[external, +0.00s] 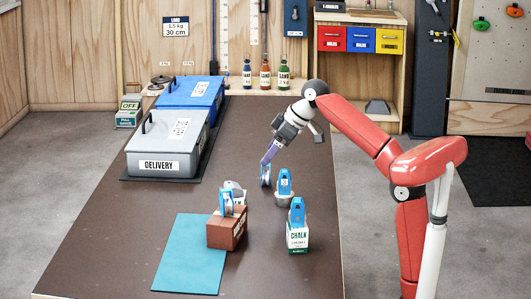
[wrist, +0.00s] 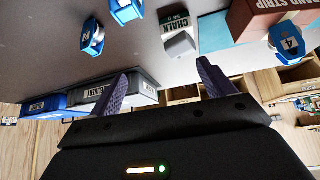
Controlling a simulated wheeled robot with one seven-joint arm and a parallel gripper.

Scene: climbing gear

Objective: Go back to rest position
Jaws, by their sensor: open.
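My gripper (external: 268,158) reaches over the far middle of the table, its purple fingers pointing down. In the wrist view the fingers of my gripper (wrist: 164,68) are spread with nothing between them. A blue device (external: 266,174) stands just below the fingertips in the external view; whether they touch is unclear there.
A grey delivery box (external: 165,145) and a blue box (external: 190,92) stand on the left of the dark table (external: 130,225). A teal mat (external: 185,260) lies at the front. Several bottles (external: 265,75) line the back. The table's right edge is near my arm.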

